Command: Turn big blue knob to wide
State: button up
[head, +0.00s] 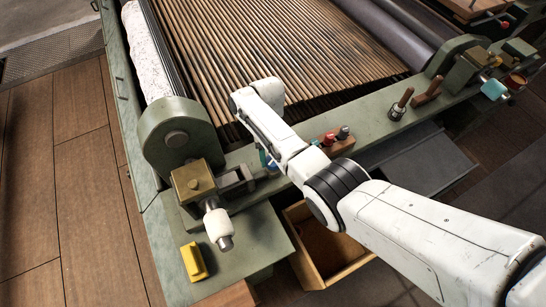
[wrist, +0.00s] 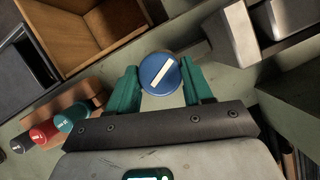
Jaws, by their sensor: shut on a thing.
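The big blue knob (wrist: 160,74) is round, with a white bar across its face. In the wrist view the bar slants from lower left to upper right. My gripper (wrist: 161,82) has its two green fingers on either side of the knob and is shut on it. In the head view my arm covers most of this spot; only a bit of teal finger (head: 264,158) shows beside the green rail. No scale or "wide" mark is readable in either view.
A wooden block (head: 341,147) with several coloured pegs stands close to the gripper. An open wooden drawer (head: 325,262) is below the rail. A brass-topped block with a white handle (head: 217,224) and a yellow piece (head: 194,262) are at the left.

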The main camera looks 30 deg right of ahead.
jog(key=n+h, duration=0.1)
jog(key=n, duration=0.2)
jog(key=n+h, duration=0.1)
jog(key=n, duration=0.1)
jog(key=shift+a+n, duration=0.2)
jog(key=shift+n, duration=0.2)
jog(key=n+h, duration=0.1)
jog(key=n, duration=0.1)
jog(key=n+h+p, duration=0.1)
jog(key=n, duration=0.1)
jog(key=shift+a+n+t, duration=0.1)
jog(key=shift+n+t, duration=0.3)
jog(key=shift+n, duration=0.3)
jog(key=o, duration=1)
jog(key=shift+r, duration=0.1)
jog(key=v, duration=1)
jog(key=shift+w+a+r, duration=0.1)
jog(key=shift+a+r, duration=0.05)
jog(key=shift+r, duration=0.1)
